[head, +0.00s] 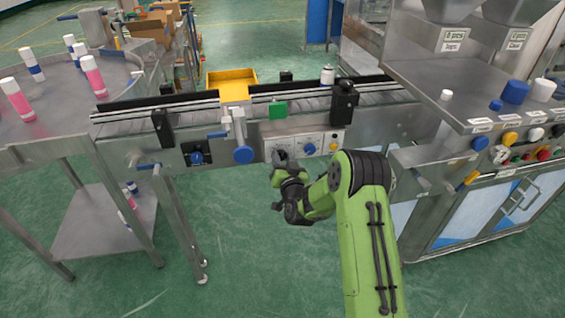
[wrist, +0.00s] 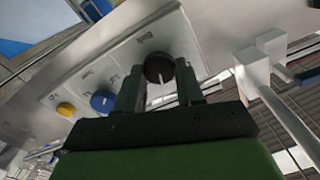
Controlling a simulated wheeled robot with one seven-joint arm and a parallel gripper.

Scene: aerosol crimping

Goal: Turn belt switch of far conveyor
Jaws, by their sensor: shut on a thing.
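The conveyor (head: 380,97) runs across the head view, with a pale control panel (head: 297,140) on its near side. In the wrist view the panel (wrist: 125,60) carries a round black knob (wrist: 159,68) with a light pointer mark, a blue knob (wrist: 102,101) and a yellow button (wrist: 66,109). My gripper (head: 280,158) is at the panel's left end in the head view and hides the black knob there. In the wrist view my gripper (wrist: 158,78) has one finger on each side of the black knob and is shut on it.
A yellow tray (head: 232,78) sits behind the conveyor. A blue handwheel (head: 243,155) and bracket stick out just left of the panel. A round table (head: 50,110) with pink and white cans stands left. A steel machine (head: 480,100) with buttons stands right.

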